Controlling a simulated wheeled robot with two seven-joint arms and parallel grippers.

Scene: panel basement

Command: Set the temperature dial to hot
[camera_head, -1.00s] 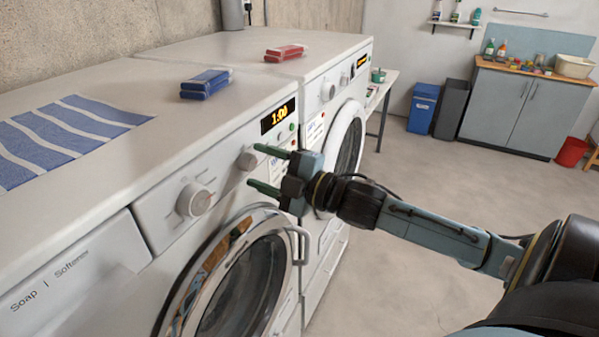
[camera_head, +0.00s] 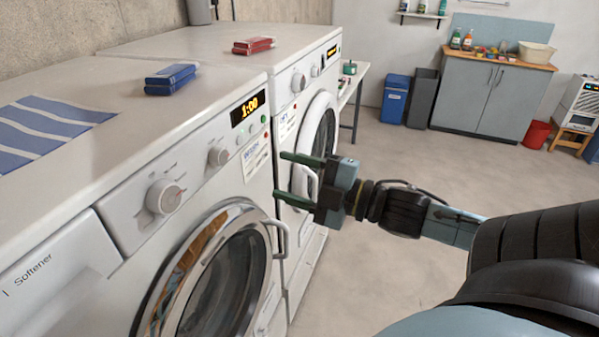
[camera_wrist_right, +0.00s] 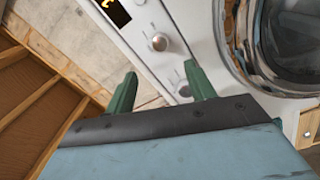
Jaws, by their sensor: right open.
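The near white washing machine has a large round dial (camera_head: 163,196) and a smaller knob (camera_head: 218,155) on its front panel; their markings are too small to read, so I cannot tell which one sets temperature. My right gripper (camera_head: 282,176) is open and empty, with green fingers pointing left. It is in front of the machines, to the right of the smaller knob and apart from it. In the right wrist view, a knob (camera_wrist_right: 158,41) near the display shows beyond the open fingers (camera_wrist_right: 163,88). Another is partly hidden behind one finger. My left gripper is not in view.
The washer's display (camera_head: 248,109) reads 1:00. Its round door (camera_head: 225,275) has a protruding handle (camera_head: 279,238). A second machine with knobs (camera_head: 298,82) stands behind. Blue (camera_head: 170,79) and red (camera_head: 254,45) boxes lie on top.

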